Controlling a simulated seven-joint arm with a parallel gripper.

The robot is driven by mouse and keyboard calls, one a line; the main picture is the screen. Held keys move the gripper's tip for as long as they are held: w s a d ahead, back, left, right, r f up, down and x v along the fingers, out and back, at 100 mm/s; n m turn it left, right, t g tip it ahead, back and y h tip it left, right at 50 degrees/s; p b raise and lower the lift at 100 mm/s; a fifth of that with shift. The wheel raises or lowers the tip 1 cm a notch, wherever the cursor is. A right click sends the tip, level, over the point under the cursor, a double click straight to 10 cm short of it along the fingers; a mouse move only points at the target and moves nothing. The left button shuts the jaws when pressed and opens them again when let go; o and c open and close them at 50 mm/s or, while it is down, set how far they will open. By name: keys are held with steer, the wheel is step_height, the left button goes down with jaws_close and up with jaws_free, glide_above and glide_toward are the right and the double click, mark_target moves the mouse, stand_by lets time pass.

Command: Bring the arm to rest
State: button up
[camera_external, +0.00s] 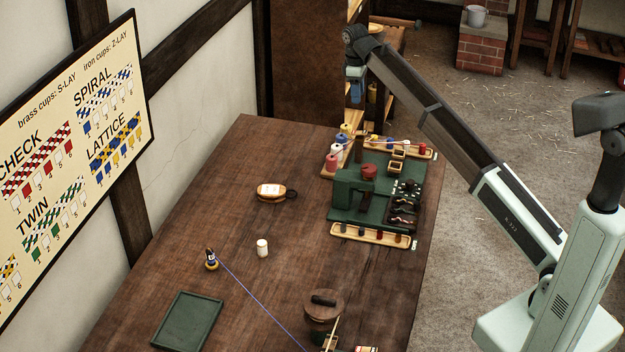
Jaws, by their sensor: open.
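My arm reaches from the right side up over the far right end of the wooden table (210,232). My gripper (355,88) hangs at the arm's far end, high and small in the picture, in front of the shelf. It is open, and its fingers are hard to make out. I see nothing held in it. It appears apart from the table and everything on it.
A green board (345,215) holds a green block, spools and trays near the right edge. A shuttle-like object (271,191), white cup (262,248), small bobbin with blue cord (211,260), green tray (188,325) and round wooden piece (323,307) stand apart. A pattern chart (70,150) hangs left.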

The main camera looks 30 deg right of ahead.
stand_by(0.3)
